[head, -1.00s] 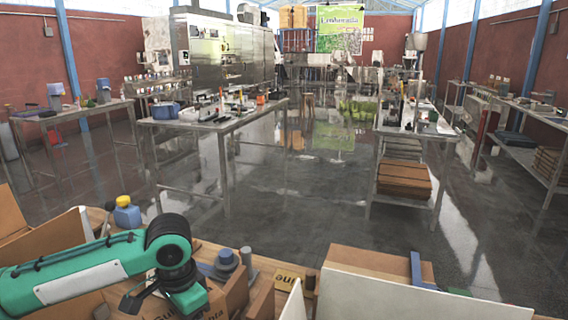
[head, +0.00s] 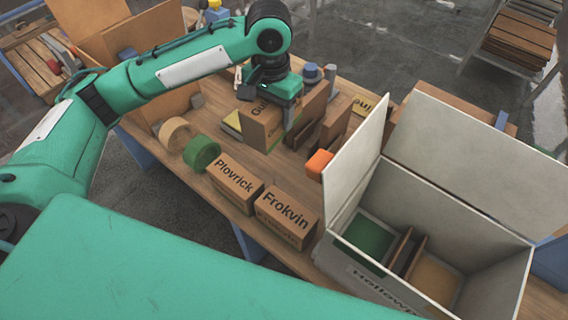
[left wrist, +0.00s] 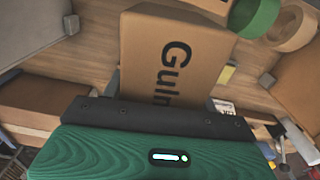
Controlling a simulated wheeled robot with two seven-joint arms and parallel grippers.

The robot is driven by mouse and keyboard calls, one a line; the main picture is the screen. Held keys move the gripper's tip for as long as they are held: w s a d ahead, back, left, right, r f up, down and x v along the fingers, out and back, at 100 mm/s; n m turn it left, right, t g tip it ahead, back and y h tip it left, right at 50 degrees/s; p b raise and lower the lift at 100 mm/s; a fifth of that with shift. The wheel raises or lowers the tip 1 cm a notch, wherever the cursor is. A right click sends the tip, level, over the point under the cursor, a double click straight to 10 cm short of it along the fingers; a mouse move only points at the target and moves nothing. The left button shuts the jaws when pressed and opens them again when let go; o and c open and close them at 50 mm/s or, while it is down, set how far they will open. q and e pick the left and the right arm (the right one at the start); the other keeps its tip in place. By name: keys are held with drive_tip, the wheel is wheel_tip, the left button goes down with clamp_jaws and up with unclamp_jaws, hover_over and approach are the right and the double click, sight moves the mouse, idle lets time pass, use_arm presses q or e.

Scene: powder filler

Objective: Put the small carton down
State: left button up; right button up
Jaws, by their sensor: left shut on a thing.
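The small brown carton (head: 256,132) with lettering starting "Gu" is held in my left gripper (head: 274,106), at the back middle of the wooden table in the head view. The gripper is shut on its upper part, pointing down. The carton stands roughly upright, low over the table; I cannot tell whether its base touches. In the left wrist view the carton (left wrist: 172,58) extends out from the dark jaw edge, its printed face turned to the camera. My right gripper is not in view.
Cartons marked Plovrick (head: 234,185) and Frokvin (head: 286,216) stand at the table's front edge. Green (head: 201,152) and tan (head: 176,134) rolls lie left. A large open white box (head: 440,222) with compartments is at right. Bare wood (head: 262,166) lies before the held carton.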

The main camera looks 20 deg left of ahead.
use_arm(q)
drive_tip(key=shift+s+d+r+m, duration=0.15)
drive_tip(key=shift+d+r+m, duration=0.05)
drive_tip(key=shift+r+m, duration=0.1)
drive_tip(key=shift+f, duration=0.2)
wheel_tip(320, 180, down, 19)
drive_tip(key=shift+f+p, duration=0.2)
drive_tip(key=shift+p, duration=0.15)
drive_tip(key=o, duration=1.3)
drive_tip(key=shift+f, duration=0.1)
